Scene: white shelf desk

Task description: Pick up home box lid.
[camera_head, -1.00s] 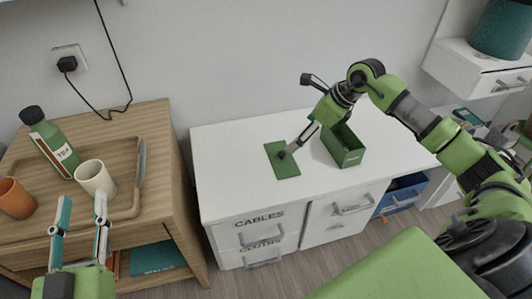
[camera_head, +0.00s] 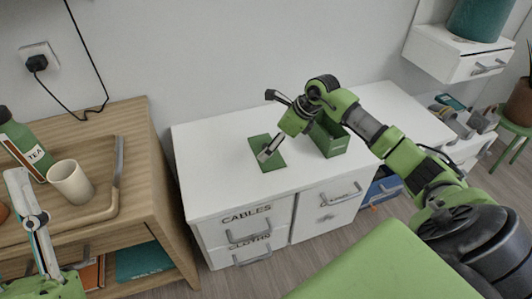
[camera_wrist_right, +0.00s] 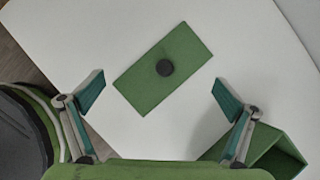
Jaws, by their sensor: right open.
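The home box lid is a flat green rectangle (camera_head: 276,163) with a dark round knob, lying on the white desk top. The wrist view shows the whole lid (camera_wrist_right: 180,65) and its knob (camera_wrist_right: 165,68). My right gripper (camera_head: 265,155) is above the lid and hides part of it in the head view. In the wrist view its fingers (camera_wrist_right: 160,95) are wide apart and empty, with the lid ahead between them. The open green box (camera_head: 332,142) stands just right of the lid. My left gripper (camera_head: 30,215) is by the wooden table, its fingers overlapping in view.
The white desk (camera_head: 215,180) has free room left of and behind the lid. The wooden table (camera_head: 135,190) at left carries a tray with a white cup (camera_head: 71,181) and a green tea bottle (camera_head: 27,150). A wall shelf (camera_head: 455,55) is at upper right.

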